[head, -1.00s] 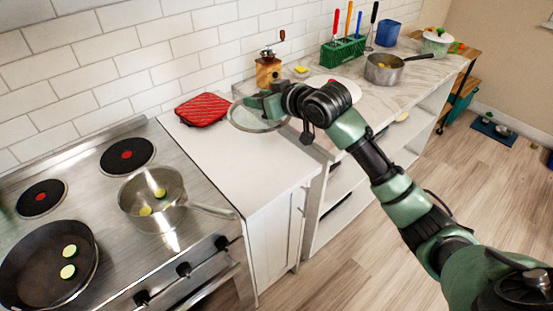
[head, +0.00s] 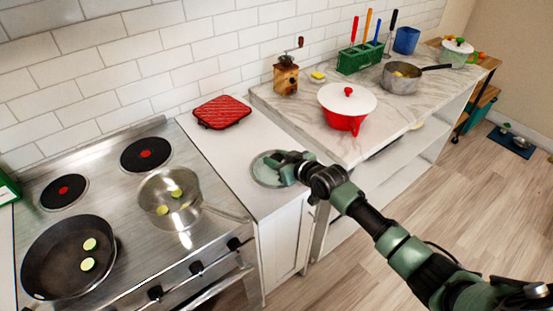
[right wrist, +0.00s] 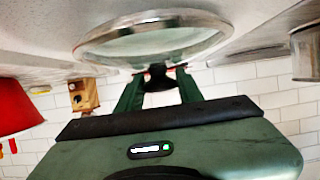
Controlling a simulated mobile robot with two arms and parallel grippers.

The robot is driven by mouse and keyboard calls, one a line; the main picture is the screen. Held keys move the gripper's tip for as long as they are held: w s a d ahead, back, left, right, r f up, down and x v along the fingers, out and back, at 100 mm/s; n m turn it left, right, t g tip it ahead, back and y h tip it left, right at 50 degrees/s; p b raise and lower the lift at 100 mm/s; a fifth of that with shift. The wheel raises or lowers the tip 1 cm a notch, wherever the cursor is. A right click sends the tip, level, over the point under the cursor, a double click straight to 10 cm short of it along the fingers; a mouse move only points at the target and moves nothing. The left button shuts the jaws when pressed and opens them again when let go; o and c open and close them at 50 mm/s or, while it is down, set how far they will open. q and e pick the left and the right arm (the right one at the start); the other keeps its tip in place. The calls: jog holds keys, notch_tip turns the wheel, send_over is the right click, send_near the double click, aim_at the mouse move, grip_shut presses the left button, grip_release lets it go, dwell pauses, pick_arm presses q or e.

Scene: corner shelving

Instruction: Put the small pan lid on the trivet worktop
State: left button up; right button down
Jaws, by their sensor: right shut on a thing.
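The small pan lid (head: 268,178), round clear glass with a metal rim, is over the front right part of the white worktop (head: 225,150). My right gripper (head: 288,163) is shut on its dark knob. In the right wrist view the lid (right wrist: 150,45) shows with the knob between the fingers (right wrist: 157,84). I cannot tell whether the lid touches the worktop. The red trivet (head: 222,111) lies flat at the back of this worktop, behind and left of the lid, with nothing on it. My left gripper is not in view.
Left is the stove with a saucepan (head: 160,188) and a frying pan (head: 55,262) holding green slices. On the marble counter right are a grinder (head: 286,76), a red pot with white lid (head: 346,108), a green utensil rack (head: 360,58) and another saucepan (head: 400,82).

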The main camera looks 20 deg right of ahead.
jog(key=shift+f, duration=0.35)
jog(key=shift+f, duration=0.1)
jog(key=c, duration=0.9)
grip_release()
jog(key=shift+s+d, duration=0.1)
jog(key=shift+s, duration=0.2)
jog(key=b+v, duration=0.1)
jog(key=v, duration=0.9)
jog(key=shift+s+d+r, duration=0.15)
jog(key=shift+s+r, duration=0.05)
jog(key=shift+r, duration=0.05)
jog(key=shift+s+d+r, duration=0.1)
jog(key=shift+s+r, duration=0.2)
jog(key=shift+s, duration=0.1)
